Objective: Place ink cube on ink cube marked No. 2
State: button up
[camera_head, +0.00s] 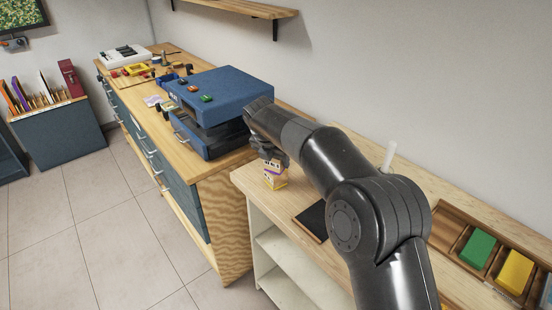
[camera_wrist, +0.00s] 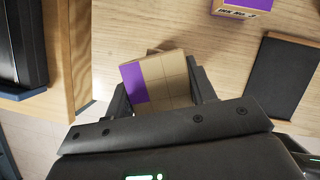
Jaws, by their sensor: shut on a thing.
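My gripper (camera_wrist: 162,88) is shut on a cardboard-brown ink cube (camera_wrist: 180,76) with a purple stripe, seen between its two fingers in the wrist view. In the head view my gripper (camera_head: 272,157) is over the left end of the bench.
A black mat (camera_head: 312,221) lies on the bench (camera_head: 247,182) to the right of the cubes. A blue press-like machine (camera_head: 228,90) stands on the neighbouring bench to the left. A wooden tray with green (camera_head: 478,249) and yellow (camera_head: 515,271) blocks is at right.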

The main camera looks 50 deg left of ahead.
jog(key=o, duration=0.5)
jog(key=shift+f, duration=0.15)
jog(key=o, duration=0.5)
jog(key=v, duration=1.2)
jog(key=shift+r, duration=0.2)
